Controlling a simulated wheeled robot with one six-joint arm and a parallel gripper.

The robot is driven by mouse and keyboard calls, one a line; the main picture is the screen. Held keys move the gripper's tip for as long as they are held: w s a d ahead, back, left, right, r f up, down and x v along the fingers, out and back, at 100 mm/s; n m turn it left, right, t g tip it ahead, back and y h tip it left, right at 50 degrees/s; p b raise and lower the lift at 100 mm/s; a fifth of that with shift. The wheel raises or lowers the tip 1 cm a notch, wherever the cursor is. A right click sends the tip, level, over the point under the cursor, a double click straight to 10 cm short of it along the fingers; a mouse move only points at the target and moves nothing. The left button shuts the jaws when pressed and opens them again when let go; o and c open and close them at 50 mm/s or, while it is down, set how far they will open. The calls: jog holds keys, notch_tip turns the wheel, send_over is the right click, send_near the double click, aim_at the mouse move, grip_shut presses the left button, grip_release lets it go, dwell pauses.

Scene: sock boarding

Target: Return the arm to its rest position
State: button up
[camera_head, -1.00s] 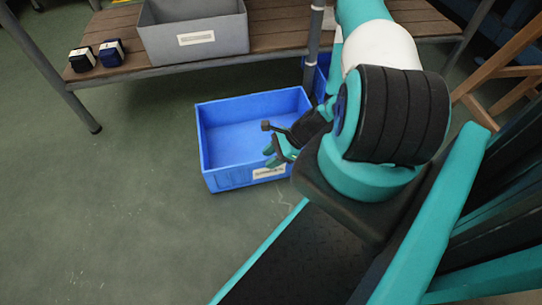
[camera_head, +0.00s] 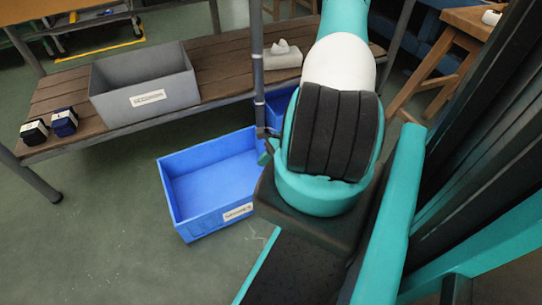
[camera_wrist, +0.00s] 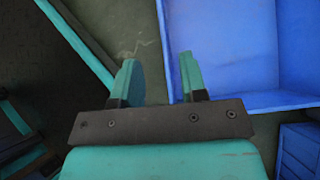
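My gripper (camera_wrist: 160,76) shows in the wrist view with its two teal fingers apart and nothing between them. Below the fingertips in that view are the green floor and one side of the blue bin. In the head view the gripper is mostly hidden behind my arm, with only a small part showing at the bin's right side. My arm (camera_head: 333,130) is folded close in front of the head camera, its teal and black joint near the middle right.
The blue bin (camera_head: 177,207) stands empty on the floor; it also fills the wrist view's right side (camera_wrist: 235,45). A second blue bin (camera_head: 277,108) is partly hidden. Floor at left is clear.

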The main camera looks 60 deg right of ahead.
jog(key=shift+v, duration=0.85)
jog(key=w+a+r+n+g+p, duration=0.1)
jog(key=w+a+r+n, duration=0.35)
jog(key=r, duration=0.35)
jog(key=w+a+r+n+g+h+p, duration=0.1)
jog(key=w+a+r+n+g, duration=0.2)
jog(key=r+n, duration=0.4)
jog(key=w+a+r+n+p, duration=0.1)
jog(key=w+a+r+n, duration=0.35)
jog(key=r, duration=0.55)
jog(key=s+a+r+n+g+h, duration=0.1)
jog(key=s+a+r+n+h, duration=0.1)
jog(key=a+r+n, duration=0.75)
jog(key=s+a+r+n+p, duration=0.2)
jog(key=s+a+r+n, duration=0.4)
jog(key=s+a+r, duration=0.45)
notch_tip(320, 180, up, 37)
jog(key=p, duration=3.8)
jog(key=shift+s, duration=0.3)
